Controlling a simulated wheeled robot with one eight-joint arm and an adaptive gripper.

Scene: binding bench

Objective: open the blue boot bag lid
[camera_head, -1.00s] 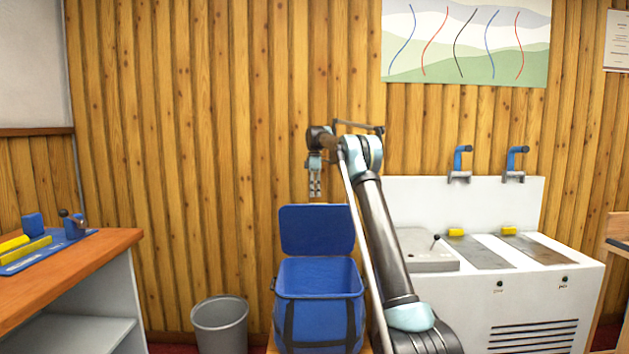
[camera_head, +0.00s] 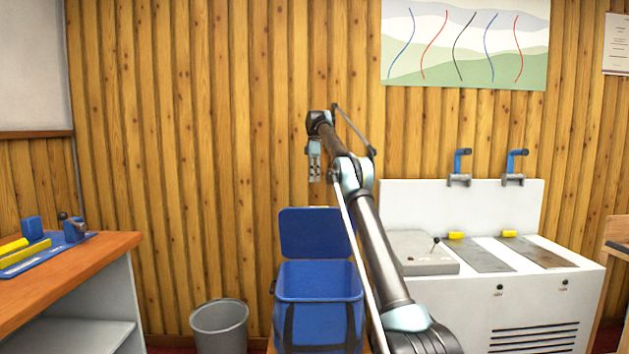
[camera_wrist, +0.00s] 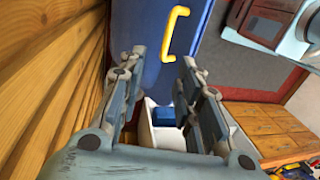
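The blue boot bag (camera_head: 318,325) stands below my gripper in the head view. Its blue lid (camera_head: 317,233) stands raised at the back, and the front of the bag's mouth shows no cover. My gripper (camera_head: 314,178) hangs pointing down above the lid, apart from it, with wood wall between them. In the wrist view, the two fingers of my gripper (camera_wrist: 160,68) are spread apart with nothing between their tips. The bag's inside floor is hidden in the head view.
A grey bin (camera_head: 220,326) stands left of the bag. The wood wall is close behind. A blue panel with a yellow handle (camera_wrist: 175,32) shows in the wrist view.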

